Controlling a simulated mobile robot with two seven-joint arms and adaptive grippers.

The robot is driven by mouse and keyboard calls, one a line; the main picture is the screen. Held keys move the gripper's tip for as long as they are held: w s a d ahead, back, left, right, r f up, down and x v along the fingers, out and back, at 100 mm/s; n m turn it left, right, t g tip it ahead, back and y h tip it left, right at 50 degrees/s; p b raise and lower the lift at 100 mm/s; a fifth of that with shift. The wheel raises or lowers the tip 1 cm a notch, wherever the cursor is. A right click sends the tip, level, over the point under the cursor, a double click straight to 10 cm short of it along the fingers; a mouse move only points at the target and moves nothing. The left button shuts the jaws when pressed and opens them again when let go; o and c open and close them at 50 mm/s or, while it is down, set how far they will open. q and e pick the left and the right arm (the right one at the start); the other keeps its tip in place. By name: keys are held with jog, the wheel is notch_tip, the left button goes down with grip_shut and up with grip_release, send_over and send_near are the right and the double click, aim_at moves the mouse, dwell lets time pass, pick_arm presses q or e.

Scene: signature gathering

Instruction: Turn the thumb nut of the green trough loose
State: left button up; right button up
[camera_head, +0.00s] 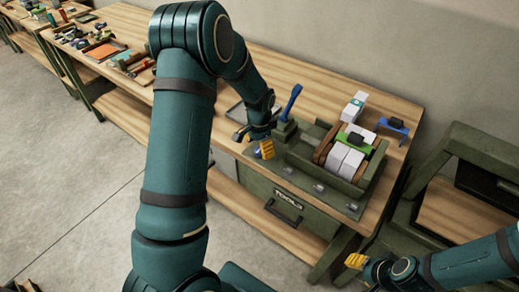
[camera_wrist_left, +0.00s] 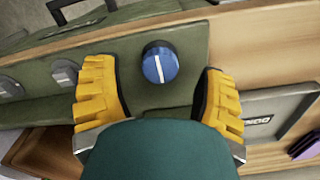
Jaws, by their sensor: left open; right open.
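The green trough (camera_head: 345,187) is fixed on the bench top and holds white blocks (camera_head: 345,161). In the left wrist view, a round blue thumb nut (camera_wrist_left: 160,62) with a white line across its cap sits on the trough's green plate (camera_wrist_left: 195,45). The white line runs nearly up and down in that view. My left gripper (camera_wrist_left: 158,78) is open, with one yellow finger on each side of the nut and visible gaps to both. In the head view, my left gripper (camera_head: 263,149) is at the trough's left end; I cannot make out the nut there. My right gripper (camera_head: 356,261) is open and empty, low at the right.
A blue lever (camera_head: 291,101) stands up behind my left gripper. A blue bracket (camera_head: 392,125) is at the bench's back right. A drawer marked TOOLS (camera_head: 283,202) is under the bench front. A green shelf unit (camera_head: 465,160) stands at the right.

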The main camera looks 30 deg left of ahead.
pick_arm(q)
jog(key=shift+f, duration=0.75)
jog(key=shift+c, duration=0.2)
jog(key=c, duration=1.2)
grip_shut()
